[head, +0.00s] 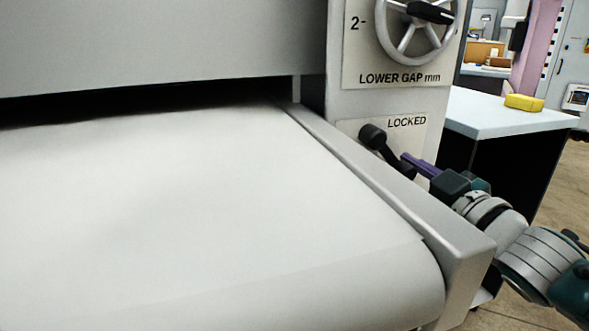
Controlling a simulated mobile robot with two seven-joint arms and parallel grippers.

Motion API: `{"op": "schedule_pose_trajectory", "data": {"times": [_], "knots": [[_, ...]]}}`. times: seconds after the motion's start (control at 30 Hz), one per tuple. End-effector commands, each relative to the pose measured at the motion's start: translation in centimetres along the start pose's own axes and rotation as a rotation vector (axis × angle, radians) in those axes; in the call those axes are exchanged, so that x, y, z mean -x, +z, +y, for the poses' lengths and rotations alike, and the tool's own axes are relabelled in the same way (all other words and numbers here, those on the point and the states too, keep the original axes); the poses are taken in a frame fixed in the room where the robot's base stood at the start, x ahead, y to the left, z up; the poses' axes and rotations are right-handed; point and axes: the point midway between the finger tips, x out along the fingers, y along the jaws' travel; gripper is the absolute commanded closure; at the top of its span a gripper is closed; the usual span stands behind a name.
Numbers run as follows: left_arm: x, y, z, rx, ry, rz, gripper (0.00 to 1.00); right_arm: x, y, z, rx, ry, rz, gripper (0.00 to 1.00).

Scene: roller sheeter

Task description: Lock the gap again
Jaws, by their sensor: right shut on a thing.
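The lock lever (388,149) is black with a round knob at its upper left end. The knob stays clear of the fingers. The fingertips' contact and the lever's lower end are partly hidden by the belt's side rail. My left gripper is not in view.
The handwheel (398,42) sits above a LOWER GAP mm plate (400,78). The white belt (180,210) and its grey side rail (390,185) lie in front of the lever.

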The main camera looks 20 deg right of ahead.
Motion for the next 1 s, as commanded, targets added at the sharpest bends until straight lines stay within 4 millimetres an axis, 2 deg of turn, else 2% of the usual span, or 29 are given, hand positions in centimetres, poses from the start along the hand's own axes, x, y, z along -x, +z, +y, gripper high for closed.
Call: {"op": "schedule_pose_trajectory", "data": {"times": [0.1, 0.4, 0.7, 1.0], "knots": [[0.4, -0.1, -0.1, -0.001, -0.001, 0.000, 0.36, -0.1, 0.0, 1.4, 0.110, 0.000, -0.002, 1.00], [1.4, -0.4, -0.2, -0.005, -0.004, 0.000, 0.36, -0.1, -1.0, 3.1, 0.395, -0.001, 0.001, 1.00], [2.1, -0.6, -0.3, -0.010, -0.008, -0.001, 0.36, -0.1, -2.2, 4.2, 0.643, 0.000, 0.002, 1.00], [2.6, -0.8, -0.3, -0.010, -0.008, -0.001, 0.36, -0.1, -3.0, 4.7, 0.797, 0.000, 0.003, 1.00]]}}
